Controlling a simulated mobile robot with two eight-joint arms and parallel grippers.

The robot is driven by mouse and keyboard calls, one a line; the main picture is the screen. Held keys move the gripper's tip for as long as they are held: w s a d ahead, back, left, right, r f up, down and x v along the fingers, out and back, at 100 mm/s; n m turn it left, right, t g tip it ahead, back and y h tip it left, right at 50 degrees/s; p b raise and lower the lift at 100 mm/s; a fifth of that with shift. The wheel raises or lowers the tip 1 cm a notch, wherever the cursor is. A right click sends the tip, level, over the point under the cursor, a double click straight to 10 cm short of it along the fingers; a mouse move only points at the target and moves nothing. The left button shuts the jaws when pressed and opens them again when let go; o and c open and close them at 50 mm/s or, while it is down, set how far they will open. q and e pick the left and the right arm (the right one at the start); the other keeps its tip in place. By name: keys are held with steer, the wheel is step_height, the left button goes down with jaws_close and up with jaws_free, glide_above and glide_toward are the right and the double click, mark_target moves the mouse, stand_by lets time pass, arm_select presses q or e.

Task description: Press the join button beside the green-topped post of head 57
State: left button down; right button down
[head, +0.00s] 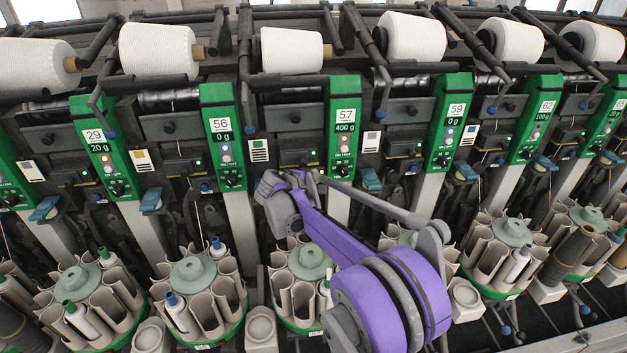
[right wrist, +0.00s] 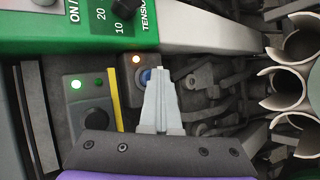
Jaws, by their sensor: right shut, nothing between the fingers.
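The green-topped post of head 57 (head: 343,125) stands near the middle of the head view, its display reading 400 g. In the right wrist view the green top (right wrist: 80,28) runs across the upper left. My left gripper is not in view.
A panel (right wrist: 88,98) with a lit green lamp and dark knob lies left of the button, past a yellow strip (right wrist: 114,100). Dark machinery fills the space right of it. Tube holders (right wrist: 296,90) stand at the far right. Neighbouring posts 56 (head: 222,130) and 59 (head: 450,120) flank head 57.

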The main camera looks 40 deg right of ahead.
steer(key=shift+s+a, duration=0.4)
steer(key=shift+s, duration=0.35)
steer(key=shift+s+a, duration=0.4)
steer(key=shift+s, duration=0.35)
steer(key=shift+s+a, duration=0.4)
steer(key=shift+s, duration=0.3)
steer(key=shift+s+a, duration=0.4)
steer(key=shift+s, duration=0.35)
steer(key=s+a+f+m+y, duration=0.3)
steer(key=s+a+f+y, duration=0.1)
steer(key=s+a, duration=0.8)
steer(key=s+a+f+m+y, duration=0.3)
steer(key=s+a+y, duration=0.3)
steer(key=s+a, duration=0.6)
steer(key=shift+s+a+f+m+p, duration=0.15)
steer(key=shift+s+f+m+p, duration=0.3)
steer(key=shift+s, duration=0.7)
